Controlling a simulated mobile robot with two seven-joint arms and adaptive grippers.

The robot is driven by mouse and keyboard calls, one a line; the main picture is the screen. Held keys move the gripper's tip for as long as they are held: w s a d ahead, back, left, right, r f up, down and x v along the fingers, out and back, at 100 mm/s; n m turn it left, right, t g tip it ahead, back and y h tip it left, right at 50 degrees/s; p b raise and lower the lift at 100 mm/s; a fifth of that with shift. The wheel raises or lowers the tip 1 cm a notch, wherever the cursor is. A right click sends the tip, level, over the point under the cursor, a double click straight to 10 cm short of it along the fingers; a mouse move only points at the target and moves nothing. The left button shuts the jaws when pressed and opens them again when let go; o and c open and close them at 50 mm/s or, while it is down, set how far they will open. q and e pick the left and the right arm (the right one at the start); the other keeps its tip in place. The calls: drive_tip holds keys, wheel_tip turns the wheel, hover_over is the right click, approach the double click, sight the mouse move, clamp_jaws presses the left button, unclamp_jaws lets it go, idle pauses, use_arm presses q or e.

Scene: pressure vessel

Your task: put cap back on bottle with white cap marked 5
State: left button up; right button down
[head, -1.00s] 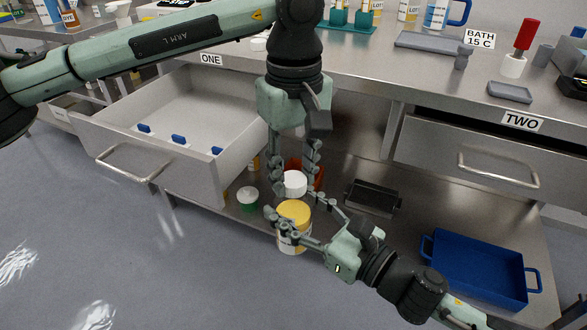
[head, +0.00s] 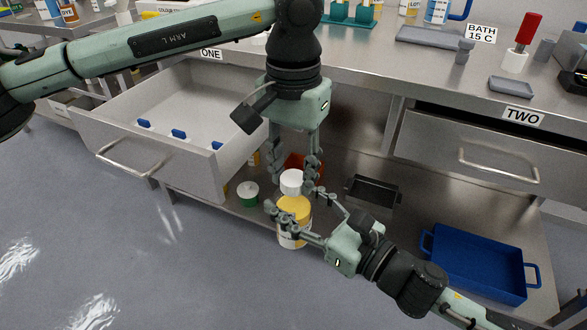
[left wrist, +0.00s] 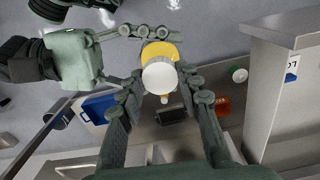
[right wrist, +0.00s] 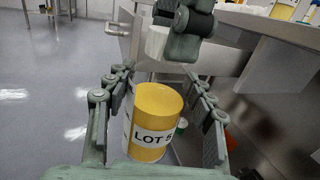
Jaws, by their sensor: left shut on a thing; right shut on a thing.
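My left gripper (head: 293,180) points down and is shut on a white cap (head: 291,182). The cap is directly above the bottle's yellow top in the head view. In the right wrist view the cap (right wrist: 157,42) appears above the bottle with a gap. No number on the cap is visible.
A green container with a white lid (head: 248,192), a red-orange bin (head: 300,163) and a black tray (head: 372,191) are on the lower shelf. A blue tray (head: 480,265) lies at right.

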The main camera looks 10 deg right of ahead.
use_arm(q)
drive_tip(key=m, duration=0.5)
drive_tip(key=o, duration=0.7)
drive_tip(key=shift+o, duration=0.2)
drive_tip(key=shift+r, duration=2.3)
drive_tip(key=shift+c, duration=0.3)
